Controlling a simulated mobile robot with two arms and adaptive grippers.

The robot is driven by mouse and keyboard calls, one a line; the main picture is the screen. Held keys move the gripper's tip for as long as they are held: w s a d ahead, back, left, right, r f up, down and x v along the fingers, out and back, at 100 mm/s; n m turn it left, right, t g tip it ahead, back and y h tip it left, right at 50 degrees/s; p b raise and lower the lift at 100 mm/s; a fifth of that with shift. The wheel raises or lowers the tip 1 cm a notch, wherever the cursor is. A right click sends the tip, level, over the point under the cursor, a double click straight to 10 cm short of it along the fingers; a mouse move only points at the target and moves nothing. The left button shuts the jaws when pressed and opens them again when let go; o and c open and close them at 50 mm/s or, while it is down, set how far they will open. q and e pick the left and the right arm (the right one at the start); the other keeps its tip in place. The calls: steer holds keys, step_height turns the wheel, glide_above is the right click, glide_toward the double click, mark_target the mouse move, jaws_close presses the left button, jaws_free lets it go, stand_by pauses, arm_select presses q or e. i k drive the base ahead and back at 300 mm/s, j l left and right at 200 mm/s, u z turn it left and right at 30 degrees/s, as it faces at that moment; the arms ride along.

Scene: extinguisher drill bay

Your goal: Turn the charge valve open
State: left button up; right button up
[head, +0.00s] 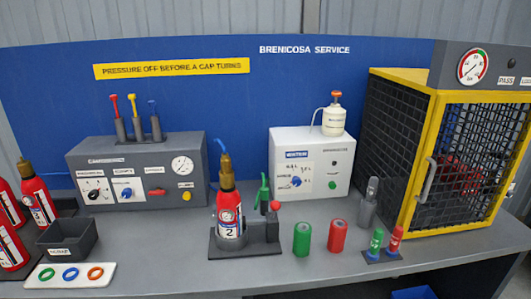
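The grey console (140,172) at the left back carries a black dial knob (94,195), a blue knob (127,192), a red handle (156,191) lying level, a yellow button (187,196) and a round gauge (182,166). Its labels are too small to read surely, so I cannot tell which control is the charge valve. Neither of my grippers is in view.
A white box (314,180) with a blue knob stands at right of centre, a yellow-framed mesh cage (469,150) at far right. Green (302,238) and red (338,235) cylinders stand in front. A dark bin (66,238), coloured rings (70,273) and more extinguishers are at left.

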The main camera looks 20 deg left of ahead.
mark_target(158, 191)
steer(key=j+u, duration=0.15)
steer(key=u, duration=1.4)
steer(key=i+j, duration=0.15)
steer(key=j, duration=0.2)
steer(key=i+j, duration=0.15)
steer(key=j, duration=0.25)
steer(key=i+j, duration=0.15)
steer(key=j, duration=0.2)
steer(key=i+j, duration=0.15)
steer(key=j, duration=0.25)
